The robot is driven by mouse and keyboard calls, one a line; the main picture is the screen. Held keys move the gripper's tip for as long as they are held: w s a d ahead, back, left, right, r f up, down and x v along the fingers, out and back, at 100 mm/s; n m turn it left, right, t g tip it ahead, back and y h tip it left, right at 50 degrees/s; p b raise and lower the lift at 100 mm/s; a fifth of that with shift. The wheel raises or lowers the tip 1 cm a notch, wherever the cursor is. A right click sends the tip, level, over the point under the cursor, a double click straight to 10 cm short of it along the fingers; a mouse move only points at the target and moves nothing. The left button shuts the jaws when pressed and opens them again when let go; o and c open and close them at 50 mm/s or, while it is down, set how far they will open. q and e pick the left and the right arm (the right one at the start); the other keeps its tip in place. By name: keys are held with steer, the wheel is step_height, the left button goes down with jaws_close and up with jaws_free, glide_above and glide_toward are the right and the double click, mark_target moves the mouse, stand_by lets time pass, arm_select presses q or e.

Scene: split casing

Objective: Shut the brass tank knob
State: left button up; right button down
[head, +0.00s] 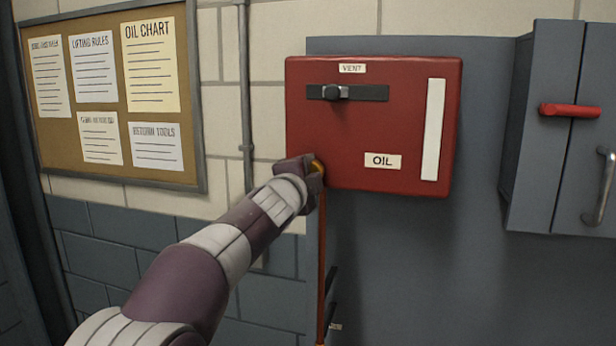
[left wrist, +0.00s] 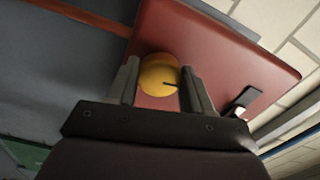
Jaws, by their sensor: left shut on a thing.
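The red oil tank (head: 374,125) hangs on the grey wall panel, with labels reading VENT and OIL. The brass knob (head: 317,166) sits at the tank's lower left, mostly hidden behind my left gripper in the head view. In the left wrist view the knob (left wrist: 158,76) is a round yellow disc with a short dark mark pointing right. My left gripper (head: 312,172) is shut on the knob. Its two fingers (left wrist: 162,84) flank the knob in the left wrist view. My right gripper is in neither view.
A black vent slide (head: 365,92) crosses the tank's upper front. A thin reddish line (head: 321,260) runs down below the knob. A grey cabinet (head: 545,120) with a red bar (head: 570,110) stands at right. A cork notice board (head: 112,95) hangs at left.

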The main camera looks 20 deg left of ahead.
arm_select(q)
steer(key=shift+m, duration=0.6)
steer(key=o, duration=1)
steer(key=shift+o, duration=0.2)
steer(key=s+b, duration=0.1)
steer(key=s, duration=1.1)
steer(key=shift+s+a+b, duration=0.2)
steer(key=shift+s+b, duration=0.1)
steer(key=shift+b, duration=0.05)
